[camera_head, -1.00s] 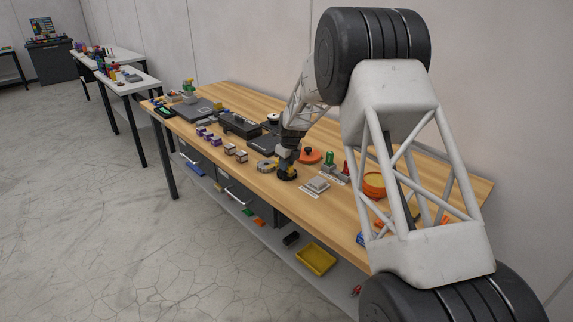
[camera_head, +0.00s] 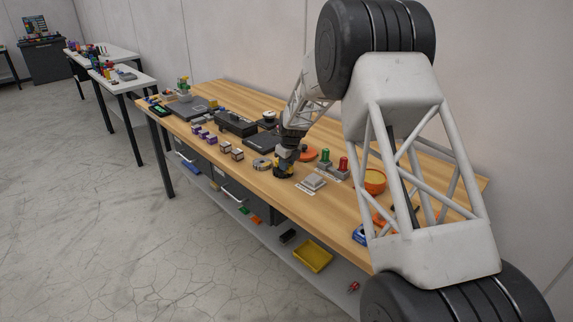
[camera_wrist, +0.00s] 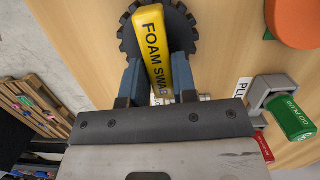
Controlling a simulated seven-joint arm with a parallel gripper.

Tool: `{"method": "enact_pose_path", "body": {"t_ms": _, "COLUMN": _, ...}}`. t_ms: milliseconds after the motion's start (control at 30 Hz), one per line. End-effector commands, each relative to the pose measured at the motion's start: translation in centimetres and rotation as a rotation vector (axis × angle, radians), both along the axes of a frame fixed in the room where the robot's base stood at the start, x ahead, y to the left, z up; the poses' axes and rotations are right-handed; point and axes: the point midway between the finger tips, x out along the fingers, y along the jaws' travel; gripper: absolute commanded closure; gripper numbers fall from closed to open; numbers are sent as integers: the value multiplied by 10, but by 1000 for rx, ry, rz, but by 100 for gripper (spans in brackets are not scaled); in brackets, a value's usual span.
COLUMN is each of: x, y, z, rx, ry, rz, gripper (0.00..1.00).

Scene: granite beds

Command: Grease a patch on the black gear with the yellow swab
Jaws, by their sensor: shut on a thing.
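The yellow swab (camera_wrist: 152,45), printed "FOAM SWAB", is held between the blue fingers of my gripper (camera_wrist: 156,80) in the wrist view. The black gear (camera_wrist: 128,32) lies flat on the wooden bench under the far end of the swab, which covers part of it. I cannot tell whether the swab touches the gear, and its tip is hidden. In the head view my gripper (camera_head: 285,160) points down over the black gear (camera_head: 283,175) near the bench's front edge. No grease patch can be made out.
A green plug gauge (camera_wrist: 290,117) on a grey stand (camera_wrist: 262,92) and a red one (camera_wrist: 264,148) stand right of my gripper. An orange round thing (camera_wrist: 294,20) lies at upper right. In the head view a grey block (camera_head: 313,183) is close by on the bench (camera_head: 335,212).

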Motion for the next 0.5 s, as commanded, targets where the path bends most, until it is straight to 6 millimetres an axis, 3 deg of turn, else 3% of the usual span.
{"method": "enact_pose_path", "body": {"t_ms": 500, "x": 14, "y": 17, "z": -2, "rx": 0, "ry": 1, "rz": 0, "gripper": 99}}
